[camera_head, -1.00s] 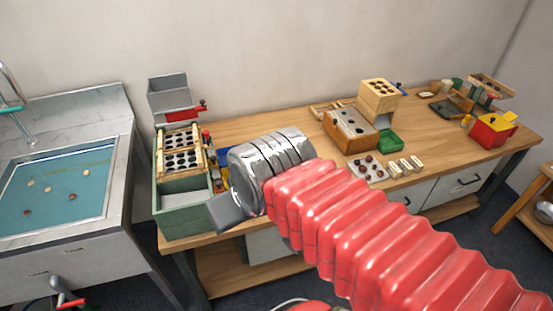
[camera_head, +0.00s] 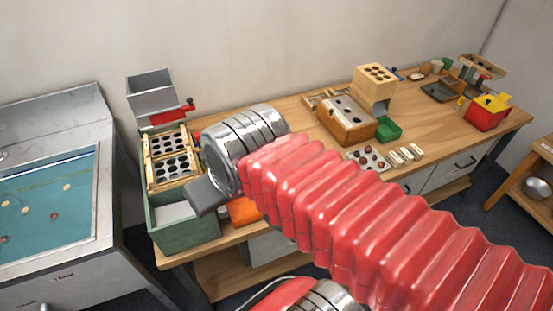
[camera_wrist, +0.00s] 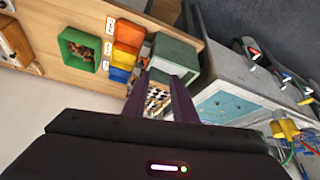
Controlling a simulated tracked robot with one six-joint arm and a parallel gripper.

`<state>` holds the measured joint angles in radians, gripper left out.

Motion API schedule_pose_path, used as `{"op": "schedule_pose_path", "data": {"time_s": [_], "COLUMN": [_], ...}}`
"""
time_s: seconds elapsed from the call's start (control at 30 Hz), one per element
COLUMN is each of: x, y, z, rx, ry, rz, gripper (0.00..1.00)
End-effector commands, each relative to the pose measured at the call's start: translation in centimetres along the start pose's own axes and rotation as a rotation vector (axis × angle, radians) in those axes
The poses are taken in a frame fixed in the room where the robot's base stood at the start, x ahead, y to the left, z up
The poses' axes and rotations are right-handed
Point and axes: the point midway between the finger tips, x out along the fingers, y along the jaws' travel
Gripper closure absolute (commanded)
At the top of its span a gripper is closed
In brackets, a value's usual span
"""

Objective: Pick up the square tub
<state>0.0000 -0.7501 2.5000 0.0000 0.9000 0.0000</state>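A green square tub (camera_wrist: 80,50) with brown chestnuts in it is at the upper left of the wrist view, on the wooden bench. I take it to be the square tub. In the head view my red-sleeved arm seems to cover that spot. My gripper (camera_wrist: 160,78) has its two dark fingers apart, with nothing between them but the distant holed grader. The tub lies off to the left of the fingers, apart from them. In the head view my gripper (camera_head: 203,195) is over the left part of the bench, seen from the side.
Orange (camera_wrist: 128,34) and other coloured bins stand beside the tub. A grey-green crate (camera_head: 183,232) sits at the bench's left end under a holed grader (camera_head: 170,155). A wooden box (camera_head: 345,122) and a small green tray (camera_head: 388,130) are farther right. A water-filled sink (camera_head: 45,210) is left.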

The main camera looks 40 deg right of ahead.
Motion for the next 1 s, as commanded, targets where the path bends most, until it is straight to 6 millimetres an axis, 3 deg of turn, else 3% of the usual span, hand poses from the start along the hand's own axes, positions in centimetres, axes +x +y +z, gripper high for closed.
{"op": "schedule_pose_path", "data": {"time_s": [0.27,0.47,0.77,1.0], "x": [0.3,1.6,5.1,8.7], "y": [0.5,2.1,6.9,12.1], "z": [-0.9,-3.7,-8.5,-11.5], "rx": [0.006,0.020,0.056,0.089], "ry": [-0.007,-0.024,-0.047,-0.060], "rz": [0.002,0.009,0.023,0.037], "gripper": [0.75,0.75,0.75,0.75]}}
